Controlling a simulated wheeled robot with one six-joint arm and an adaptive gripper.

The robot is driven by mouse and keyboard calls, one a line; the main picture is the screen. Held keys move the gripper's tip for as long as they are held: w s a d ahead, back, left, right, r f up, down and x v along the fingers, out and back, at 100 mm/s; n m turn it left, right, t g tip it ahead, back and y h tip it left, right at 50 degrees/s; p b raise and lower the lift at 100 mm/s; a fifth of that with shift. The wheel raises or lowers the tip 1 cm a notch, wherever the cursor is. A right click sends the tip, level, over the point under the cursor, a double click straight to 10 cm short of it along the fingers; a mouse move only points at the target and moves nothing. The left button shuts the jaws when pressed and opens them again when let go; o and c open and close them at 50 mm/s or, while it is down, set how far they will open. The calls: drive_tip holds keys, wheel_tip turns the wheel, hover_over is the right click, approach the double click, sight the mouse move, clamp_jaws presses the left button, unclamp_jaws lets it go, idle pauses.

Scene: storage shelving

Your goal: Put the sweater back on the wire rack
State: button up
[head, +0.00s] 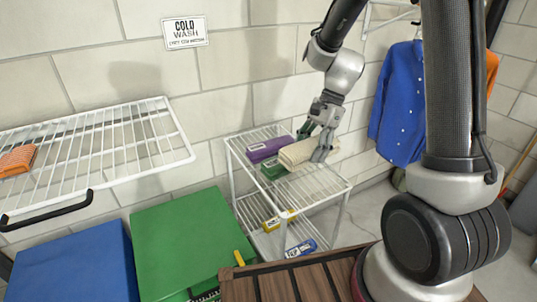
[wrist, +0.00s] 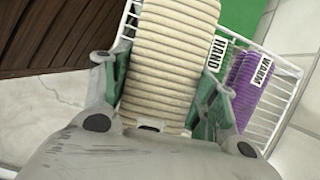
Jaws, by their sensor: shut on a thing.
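The cream ribbed sweater (head: 296,154), folded into a bundle, is between the fingers of my gripper (head: 314,142). In the wrist view the sweater (wrist: 172,45) runs up between the two green-padded fingers, which press on its sides. The white wire rack (head: 232,150) stands against the wall, and the sweater is over its top shelf. I cannot tell whether the sweater touches the wires. A purple folded item (head: 265,149) with a "WARM" label and a green one (head: 273,169) with a "HAND" label lie beside it on that shelf.
A yellow pack (head: 275,222) and a blue pack (head: 301,248) sit on the lower shelf. At left are a white wall shelf (head: 100,150) with an orange folded item (head: 17,161), a blue box (head: 75,265) and a green box (head: 185,240). A blue shirt (head: 398,105) hangs at right.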

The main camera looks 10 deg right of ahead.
hover_over(302, 186)
drive_tip(key=d, duration=0.1)
drive_tip(key=shift+m, duration=0.4)
drive_tip(key=f, duration=0.5)
drive_tip(key=shift+w+d, duration=0.1)
drive_tip(key=shift+w, duration=0.15)
drive_tip(key=shift+f, duration=2.45)
drive_tip(key=shift+f, duration=0.15)
drive_tip(key=o, duration=1.2)
